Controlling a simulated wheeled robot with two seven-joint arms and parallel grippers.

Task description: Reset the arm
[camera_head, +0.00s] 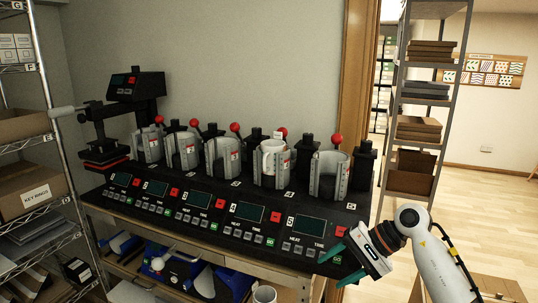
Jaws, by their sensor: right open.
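My right gripper (342,265) comes in from the lower right. Its two green fingers are open and empty, and they point left in front of the press machine's right end. The black mug press (150,210) has several grey clamps with red ball levers, and small screens and buttons run along its front. A white mug (271,160) sits in the second clamp from the right, partly hidden by that clamp. The rightmost clamp (329,175) shows no mug. My left gripper is out of view.
A flat press (105,150) stands at the machine's left end. Another white mug (265,294) is cut off at the bottom edge, below the bench. Shelves with boxes (32,190) stand at left. A rack (412,130) stands behind my right arm. Open wooden floor lies at right.

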